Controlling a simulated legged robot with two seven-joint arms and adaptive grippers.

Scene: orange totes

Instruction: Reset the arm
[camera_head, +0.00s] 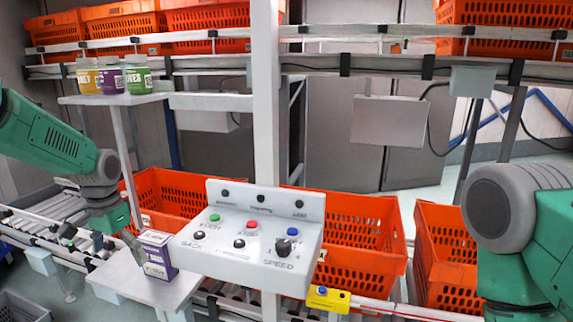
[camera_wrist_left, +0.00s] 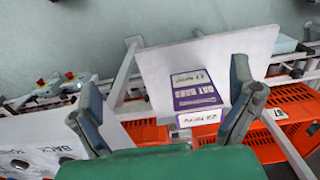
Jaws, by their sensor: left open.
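My left arm comes in from the left in the head view, and its green-and-grey gripper (camera_head: 108,250) hangs down near the small white shelf. In the left wrist view the two fingers of this gripper (camera_wrist_left: 165,90) are spread wide with nothing between them held. A purple and white oat bars box (camera_head: 158,256) stands on the white shelf (camera_head: 125,276), just right of the gripper and apart from it. The box (camera_wrist_left: 198,90) also shows beyond the fingers in the left wrist view. My right arm is at the right edge; its gripper is out of view.
A white control panel (camera_head: 250,235) with coloured buttons stands in the middle, right of the box. Orange totes (camera_head: 440,255) sit behind and right of it. Several jars (camera_head: 110,78) stand on an upper shelf. A roller conveyor (camera_head: 45,235) runs at the left.

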